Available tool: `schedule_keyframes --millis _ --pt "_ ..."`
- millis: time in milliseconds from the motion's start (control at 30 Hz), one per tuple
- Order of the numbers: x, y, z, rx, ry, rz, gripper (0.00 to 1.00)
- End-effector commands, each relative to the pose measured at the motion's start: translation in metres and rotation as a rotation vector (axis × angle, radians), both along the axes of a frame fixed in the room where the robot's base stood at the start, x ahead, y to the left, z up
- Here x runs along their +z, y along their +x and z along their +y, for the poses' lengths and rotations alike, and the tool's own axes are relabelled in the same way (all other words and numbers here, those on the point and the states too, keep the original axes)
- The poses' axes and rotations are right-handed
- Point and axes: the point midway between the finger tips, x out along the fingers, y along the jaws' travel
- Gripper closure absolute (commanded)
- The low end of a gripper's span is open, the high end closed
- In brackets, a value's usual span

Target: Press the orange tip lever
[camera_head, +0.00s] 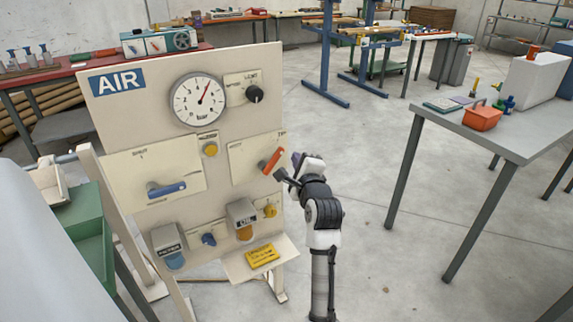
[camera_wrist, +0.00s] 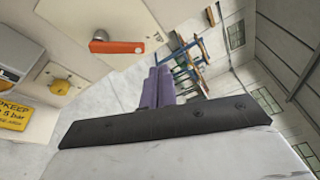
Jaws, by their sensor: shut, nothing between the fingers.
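The orange tip lever (camera_head: 272,160) is on the right side of the upright AIR panel (camera_head: 222,70), slanting up to the right. In the wrist view the lever (camera_wrist: 118,47) lies at the upper left, fully visible, with its round pivot at its left end. My gripper (camera_head: 296,158) is just right of the lever in the head view, by the panel's right edge. In the wrist view its purple fingers (camera_wrist: 158,86) are together with nothing between them, and a gap shows between them and the lever. Depth between them is hard to judge.
The panel also carries a gauge (camera_head: 198,99), a black knob (camera_head: 254,93), a blue lever (camera_head: 166,188) and a yellow button (camera_head: 210,149). A yellow sign (camera_head: 262,256) sits below. A grey table (camera_head: 530,135) stands at the right, with open floor between.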

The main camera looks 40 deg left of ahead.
Motion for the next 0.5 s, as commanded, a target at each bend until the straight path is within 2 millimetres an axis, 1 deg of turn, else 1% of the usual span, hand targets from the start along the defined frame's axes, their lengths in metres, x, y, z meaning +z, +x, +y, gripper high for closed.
schedule_keyframes --millis 33,100,200,300,500 --pt "-0.023 0.008 -0.004 -0.003 0.012 0.107 1.0" --pt "-0.044 0.014 -0.008 -0.01 0.031 0.226 1.0" --pt "-0.06 0.018 -0.012 -0.018 0.048 0.322 1.0" --pt "-0.065 0.019 -0.013 -0.02 0.053 0.355 1.0" --pt "-0.065 0.019 -0.013 -0.02 0.053 0.352 1.0"
